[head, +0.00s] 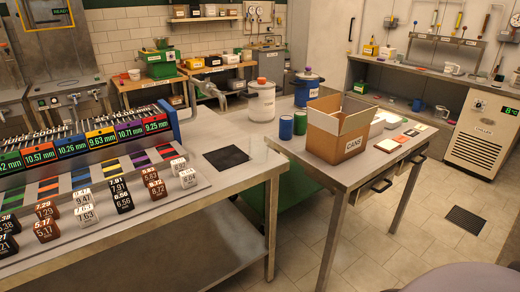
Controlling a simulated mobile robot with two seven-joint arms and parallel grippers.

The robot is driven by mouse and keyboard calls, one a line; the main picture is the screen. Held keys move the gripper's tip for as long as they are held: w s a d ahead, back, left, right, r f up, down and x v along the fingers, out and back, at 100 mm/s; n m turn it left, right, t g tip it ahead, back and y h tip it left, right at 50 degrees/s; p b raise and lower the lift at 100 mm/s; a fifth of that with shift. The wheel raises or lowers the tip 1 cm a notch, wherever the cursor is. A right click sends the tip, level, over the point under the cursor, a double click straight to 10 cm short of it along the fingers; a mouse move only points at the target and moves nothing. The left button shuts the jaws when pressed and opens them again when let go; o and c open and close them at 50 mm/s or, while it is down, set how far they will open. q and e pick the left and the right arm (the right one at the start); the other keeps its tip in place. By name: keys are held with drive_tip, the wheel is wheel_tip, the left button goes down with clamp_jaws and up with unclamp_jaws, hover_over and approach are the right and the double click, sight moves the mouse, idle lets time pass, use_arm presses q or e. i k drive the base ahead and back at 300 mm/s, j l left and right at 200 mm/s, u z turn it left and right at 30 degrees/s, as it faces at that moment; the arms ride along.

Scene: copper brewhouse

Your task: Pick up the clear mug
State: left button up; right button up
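I cannot make out a clear mug with certainty. A small pale mug-like vessel (441,112) stands on the lower shelf of the right-hand wall bench, left of the chiller; it is too small to tell whether it is clear. A white mug (449,68) stands on the top of that bench.
A steel counter (215,200) on the left holds several numbered blocks and a dark square mat (228,160). A table (350,177) right of it bears an open cardboard box (338,140) and blue and green cans. A chiller (480,130) stands right.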

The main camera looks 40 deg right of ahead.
sight(259, 150)
drive_tip(key=i+l, duration=0.15)
drive_tip(key=i, duration=0.15)
drive_tip(key=i+l, duration=0.1)
drive_tip(key=i, duration=0.15)
drive_tip(key=i+l+z, duration=0.1)
drive_tip(key=i+z, duration=0.15)
drive_tip(key=z, duration=0.15)
drive_tip(key=i+z, duration=0.2)
drive_tip(key=z, duration=0.2)
